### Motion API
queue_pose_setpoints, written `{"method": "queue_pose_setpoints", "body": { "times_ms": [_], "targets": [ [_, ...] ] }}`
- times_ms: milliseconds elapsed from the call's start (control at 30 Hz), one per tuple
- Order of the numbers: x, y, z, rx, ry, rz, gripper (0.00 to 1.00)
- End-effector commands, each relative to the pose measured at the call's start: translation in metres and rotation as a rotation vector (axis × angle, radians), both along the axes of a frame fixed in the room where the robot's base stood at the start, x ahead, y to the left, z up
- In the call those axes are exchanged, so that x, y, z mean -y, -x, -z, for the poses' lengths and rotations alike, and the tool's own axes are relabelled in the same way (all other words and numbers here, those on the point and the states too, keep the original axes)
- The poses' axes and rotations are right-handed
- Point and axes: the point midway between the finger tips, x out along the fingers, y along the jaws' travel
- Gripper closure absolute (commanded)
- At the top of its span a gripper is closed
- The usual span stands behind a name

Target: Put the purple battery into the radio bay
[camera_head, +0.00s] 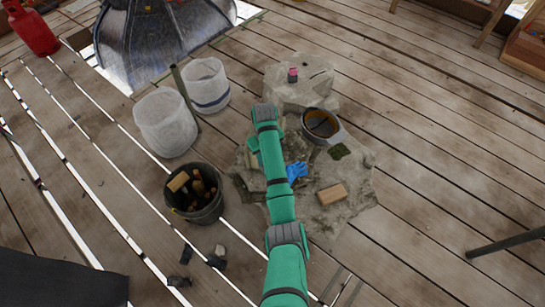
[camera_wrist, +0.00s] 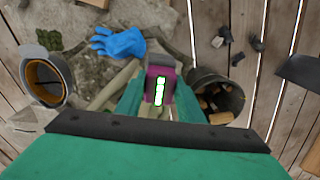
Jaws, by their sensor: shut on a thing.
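My gripper (camera_wrist: 160,98) is shut on the purple battery (camera_wrist: 152,72), a purple block with a bright white-and-green strip on its face, held between the two green fingers in the wrist view.
A black bucket of tools (camera_head: 205,212) and two white buckets (camera_head: 165,122) stand left. The planks at right are mostly clear.

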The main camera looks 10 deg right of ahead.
Motion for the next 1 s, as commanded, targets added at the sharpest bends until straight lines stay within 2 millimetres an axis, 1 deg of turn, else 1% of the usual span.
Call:
{"method": "queue_pose_setpoints", "body": {
  "times_ms": [33, 133, 200, 267, 367, 700, 800, 900, 1000],
  "targets": [
    [-0.004, -0.01, -0.007, 0.002, 0.0, -0.026, 1.0],
    [-0.009, -0.021, -0.015, 0.002, -0.001, -0.063, 1.0],
    [-0.011, -0.025, -0.015, 0.0, -0.001, -0.077, 1.0],
    [-0.012, -0.026, -0.011, 0.0, -0.002, -0.084, 1.0],
    [-0.013, -0.026, 0.005, -0.002, -0.002, -0.086, 1.0],
    [-0.012, -0.026, 0.082, -0.002, -0.002, -0.083, 1.0],
    [-0.013, -0.025, 0.103, -0.002, -0.002, -0.084, 1.0],
    [-0.014, -0.027, 0.115, -0.001, -0.002, -0.085, 1.0],
    [-0.013, -0.027, 0.122, 0.001, -0.002, -0.085, 1.0]
  ]
}}
